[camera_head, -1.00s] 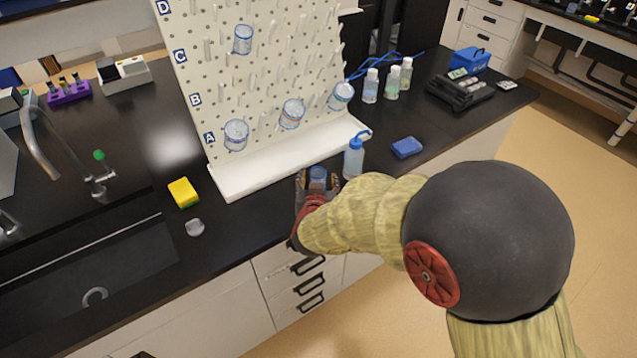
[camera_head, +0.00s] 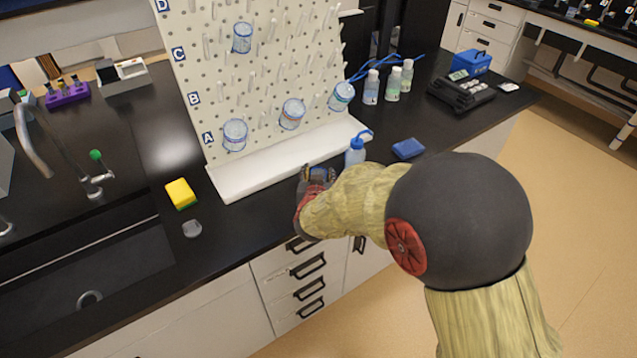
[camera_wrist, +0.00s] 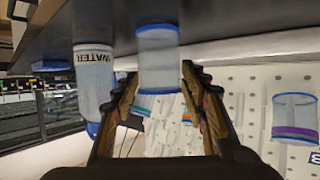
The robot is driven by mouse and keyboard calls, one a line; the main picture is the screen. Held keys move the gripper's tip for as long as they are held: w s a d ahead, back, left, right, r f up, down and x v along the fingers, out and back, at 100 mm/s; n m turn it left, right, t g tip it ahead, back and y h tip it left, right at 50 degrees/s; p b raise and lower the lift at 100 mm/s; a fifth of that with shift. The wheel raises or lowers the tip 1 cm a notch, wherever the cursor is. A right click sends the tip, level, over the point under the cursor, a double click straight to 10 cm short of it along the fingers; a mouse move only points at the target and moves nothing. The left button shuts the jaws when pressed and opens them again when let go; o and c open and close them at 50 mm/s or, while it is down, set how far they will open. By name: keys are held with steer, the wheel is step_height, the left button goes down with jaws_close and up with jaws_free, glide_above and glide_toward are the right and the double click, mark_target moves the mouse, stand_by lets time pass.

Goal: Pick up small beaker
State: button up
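A small clear beaker with blue bands (camera_wrist: 158,58) stands on the black counter in front of the pegboard rack. In the wrist view it appears upside down, with its far part between my fingertips. My gripper (camera_wrist: 158,78) is open, one finger on each side of the beaker; narrow gaps seem to show, and I cannot tell whether either finger touches it. In the head view my gripper (camera_head: 317,174) is low over the counter's front edge and partly hides the beaker (camera_head: 321,173).
A wash bottle marked WATER (camera_wrist: 93,85) stands close beside the beaker, also in the head view (camera_head: 356,151). The white pegboard (camera_head: 265,85) behind holds several beakers. A blue block (camera_head: 408,148) lies right; a yellow sponge (camera_head: 181,193) and small clear piece (camera_head: 192,229) lie left.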

steer(key=c, duration=0.6)
steer(key=shift+c, duration=0.2)
steer(key=shift+r, duration=0.1)
steer(key=shift+r+p, duration=0.45)
steer(key=shift+r, duration=0.15)
step_height(320, 180, up, 3)
steer(key=shift+s+a+f+p, duration=0.1)
steer(key=shift+f+p, duration=0.1)
steer(key=shift+p, duration=0.6)
steer(key=s+a+r+p, duration=0.2)
steer(key=s+r+p, duration=0.1)
steer(key=s, duration=0.3)
steer(key=s+a+r+p, duration=0.3)
steer(key=s+r, duration=0.3)
steer(key=shift+s, duration=0.4)
